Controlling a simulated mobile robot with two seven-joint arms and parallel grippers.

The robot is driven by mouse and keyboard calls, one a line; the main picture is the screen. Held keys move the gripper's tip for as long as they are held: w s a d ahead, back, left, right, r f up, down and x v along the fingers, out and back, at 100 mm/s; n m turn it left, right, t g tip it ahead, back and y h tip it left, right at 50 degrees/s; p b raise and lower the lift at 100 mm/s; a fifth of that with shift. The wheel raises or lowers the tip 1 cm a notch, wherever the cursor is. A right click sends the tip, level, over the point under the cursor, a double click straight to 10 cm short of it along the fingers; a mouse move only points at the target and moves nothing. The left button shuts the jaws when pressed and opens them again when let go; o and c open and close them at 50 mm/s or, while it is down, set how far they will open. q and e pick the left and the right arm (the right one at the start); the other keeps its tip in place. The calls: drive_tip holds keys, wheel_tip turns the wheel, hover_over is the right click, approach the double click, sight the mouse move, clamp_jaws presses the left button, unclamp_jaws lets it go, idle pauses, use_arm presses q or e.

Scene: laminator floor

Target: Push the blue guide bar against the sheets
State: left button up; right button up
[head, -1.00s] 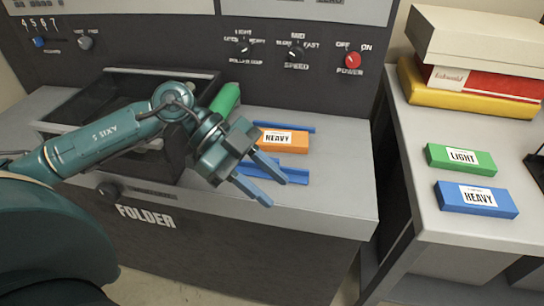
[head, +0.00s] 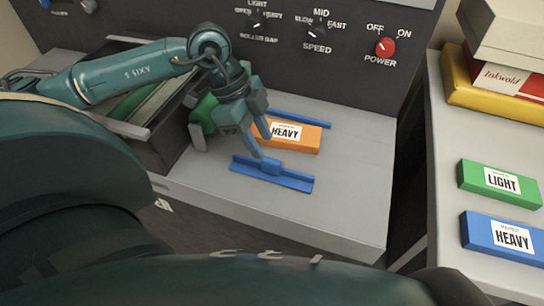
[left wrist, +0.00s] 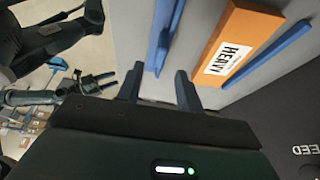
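The blue guide bar (head: 285,180), with a small raised block at its middle, lies on the grey folder top in front of the orange pack marked HEAVY (head: 305,138). A strip of bare grey surface separates them. A thin blue rail (head: 300,118) runs behind the pack. My left gripper (head: 257,150) points down at the bar's block; I cannot tell whether it touches. In the left wrist view its fingers (left wrist: 158,82) are apart with nothing between them, near the bar (left wrist: 161,35) and pack (left wrist: 238,35). A small, dark two-fingered gripper (left wrist: 97,81), apparently my right, is far from the bar, fingers apart.
A dark tray (head: 165,140) with a green roller (head: 203,115) stands left of the bar. The control panel with the red POWER knob (head: 385,46) rises behind. A side table at right holds green LIGHT (head: 520,192) and blue HEAVY (head: 480,235) packs. The folder top right of the bar is clear.

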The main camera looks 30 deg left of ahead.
sight(271, 160)
use_arm(q)
drive_tip(key=x, duration=0.6)
drive_tip(key=shift+w+d+f, duration=0.1)
drive_tip(key=shift+d+f, duration=0.1)
drive_tip(key=shift+f, duration=0.1)
clamp_jaws()
